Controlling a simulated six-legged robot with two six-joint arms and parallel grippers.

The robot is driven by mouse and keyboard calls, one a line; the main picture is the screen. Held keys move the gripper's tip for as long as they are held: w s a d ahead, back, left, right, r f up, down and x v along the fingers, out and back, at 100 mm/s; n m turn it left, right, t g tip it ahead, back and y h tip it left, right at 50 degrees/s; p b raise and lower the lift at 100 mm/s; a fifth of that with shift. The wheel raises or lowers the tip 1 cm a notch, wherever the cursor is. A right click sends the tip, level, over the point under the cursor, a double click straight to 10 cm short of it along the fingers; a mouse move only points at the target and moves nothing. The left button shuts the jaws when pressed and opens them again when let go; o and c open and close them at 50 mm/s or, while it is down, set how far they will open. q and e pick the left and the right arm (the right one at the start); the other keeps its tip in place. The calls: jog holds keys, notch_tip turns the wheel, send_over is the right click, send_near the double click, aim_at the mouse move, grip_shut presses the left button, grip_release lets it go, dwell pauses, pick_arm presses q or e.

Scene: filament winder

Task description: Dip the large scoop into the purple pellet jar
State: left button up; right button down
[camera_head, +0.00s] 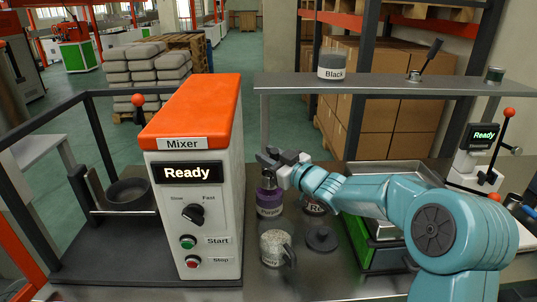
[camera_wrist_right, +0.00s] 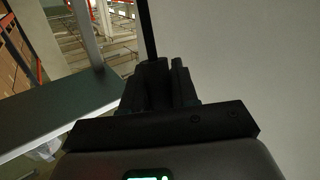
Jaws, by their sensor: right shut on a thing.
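The purple pellet jar (camera_head: 269,208), labelled Purple, stands on the bench just right of the mixer. My right gripper (camera_head: 271,160) is directly above its mouth, with the wrist coming in from the right. It is shut on a thin dark handle (camera_wrist_right: 149,32), which sticks out past the fingers in the wrist view. I take this to be the scoop's handle. The scoop's bowl is not clearly visible, so I cannot tell whether it is inside the jar. My left gripper is not in view.
The mixer (camera_head: 195,232) stands close left of the jar. A clear jar (camera_head: 274,249) stands in front, beside a dark lid (camera_head: 321,238). A jar labelled Re... (camera_head: 314,206) is partly hidden by my arm.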

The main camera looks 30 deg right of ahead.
aim_at(268, 180)
notch_tip(268, 180, down, 8)
jog(key=b, duration=0.6)
jog(key=shift+w+f, duration=0.1)
jog(key=shift+r, duration=0.2)
dwell(0.9)
